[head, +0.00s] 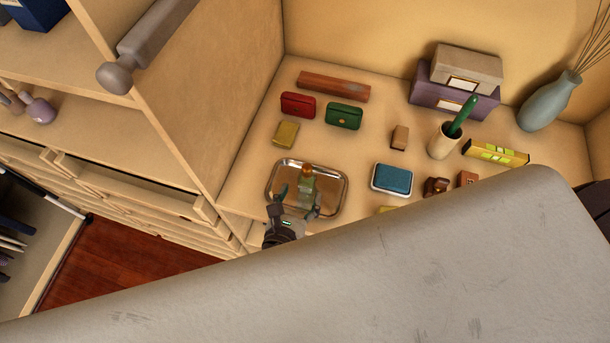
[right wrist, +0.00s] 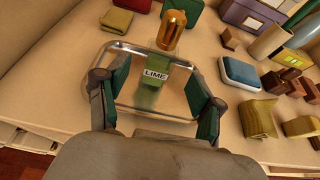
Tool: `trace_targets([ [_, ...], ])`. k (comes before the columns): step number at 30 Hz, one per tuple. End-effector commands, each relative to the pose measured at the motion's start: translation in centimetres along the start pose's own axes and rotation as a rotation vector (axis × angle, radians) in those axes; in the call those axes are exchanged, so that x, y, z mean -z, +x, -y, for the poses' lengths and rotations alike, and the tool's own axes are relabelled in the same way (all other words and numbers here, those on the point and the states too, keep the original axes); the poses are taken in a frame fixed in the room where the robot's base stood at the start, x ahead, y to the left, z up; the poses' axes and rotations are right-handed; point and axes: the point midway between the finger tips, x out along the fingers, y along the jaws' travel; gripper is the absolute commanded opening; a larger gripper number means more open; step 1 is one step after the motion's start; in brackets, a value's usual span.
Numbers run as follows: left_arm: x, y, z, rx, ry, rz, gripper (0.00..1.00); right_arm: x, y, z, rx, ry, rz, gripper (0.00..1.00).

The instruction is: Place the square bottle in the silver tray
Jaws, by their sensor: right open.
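The square bottle (head: 306,188), pale green with an orange-gold cap, stands within the rim of the silver tray (head: 345,183) and looks upright. In the right wrist view the bottle (right wrist: 155,78) shows a LIME label, and the tray (right wrist: 125,46) lies around its base. My right gripper (head: 301,203) is open at the near side of the tray. In the right wrist view its fingers (right wrist: 153,97) are spread to either side of the bottle, with gaps between. The bottle's lowest part is hard to make out. My left gripper is not in view.
A cup (head: 443,140) and vase (head: 548,102) stand farther right. My grey arm covers the front.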

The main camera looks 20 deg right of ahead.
Motion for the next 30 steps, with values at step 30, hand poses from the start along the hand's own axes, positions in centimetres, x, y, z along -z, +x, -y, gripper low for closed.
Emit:
trace_targets([
  [30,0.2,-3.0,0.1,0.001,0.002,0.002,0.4,0.0,-5.6,0.0,0.001,0.001,0.0,0.67],
])
